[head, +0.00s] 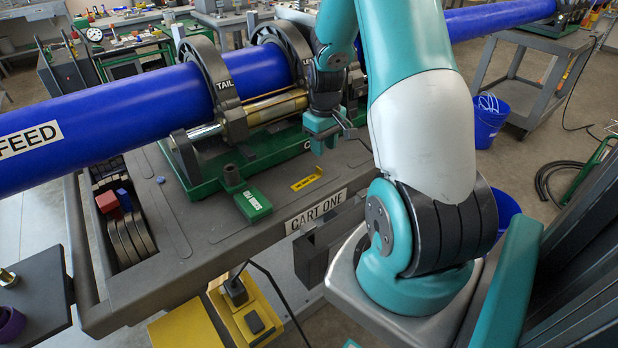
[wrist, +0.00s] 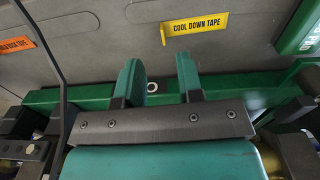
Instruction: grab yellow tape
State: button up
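The yellow tape (head: 306,181) is a small flat strip on the grey cart top, near the edge above the CART ONE label. In the wrist view the yellow tape (wrist: 195,27) reads COOL DOWN TAPE and lies beyond my fingertips, slightly to the right. My gripper (head: 322,143) is above the cart by the green machine base, behind and right of the tape in the head view. In the wrist view my gripper (wrist: 160,75) has its two teal fingers apart with nothing between them. It is not touching the tape.
A green box (head: 253,204) lies left of the tape. An orange tape strip (wrist: 14,45) lies at the left in the wrist view. The green base (wrist: 70,98) runs below the fingers. A large blue pipe (head: 110,105) and its dark clamp rings stand behind.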

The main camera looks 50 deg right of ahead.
aim_at(307, 178)
jog(key=shift+w+f+p, duration=0.15)
jog(key=shift+f+p, duration=0.25)
jog(key=shift+f, duration=1.55)
jog(key=shift+w+f+p, duration=0.15)
jog(key=shift+f+p, duration=0.2)
jog(key=shift+f, duration=1.6)
grip_shut()
